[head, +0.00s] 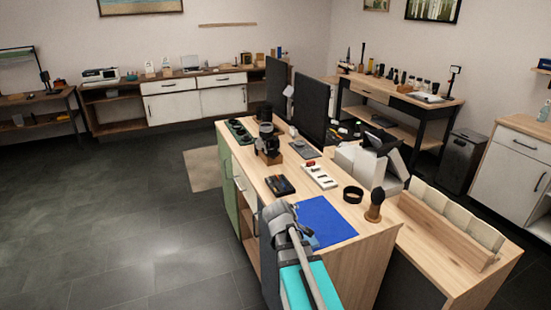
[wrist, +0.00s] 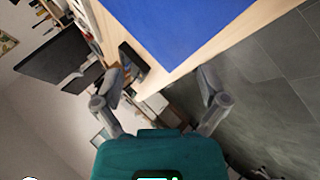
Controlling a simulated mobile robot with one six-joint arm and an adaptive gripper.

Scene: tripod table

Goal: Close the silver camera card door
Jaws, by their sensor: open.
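My gripper (head: 292,225) is in the head view above the near end of the wooden workbench, at the left edge of a blue mat (head: 327,222). In the wrist view, the two grey fingers of my gripper (wrist: 159,76) are spread apart with nothing between them. The blue mat (wrist: 180,25) fills the top of that view, beyond the fingertips. I cannot make out a silver camera or its card door in either view; my arm covers part of the mat in the head view. A dark object (wrist: 133,60) sits beside the mat in the wrist view, too unclear to name.
The workbench (head: 345,250) also holds a dark camera on a wooden block (head: 268,140), a tray of small items (head: 280,186), a white strip (head: 319,175), a black ring (head: 353,194) and a brush (head: 375,205). Monitors (head: 311,108) stand behind. The floor at left is clear.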

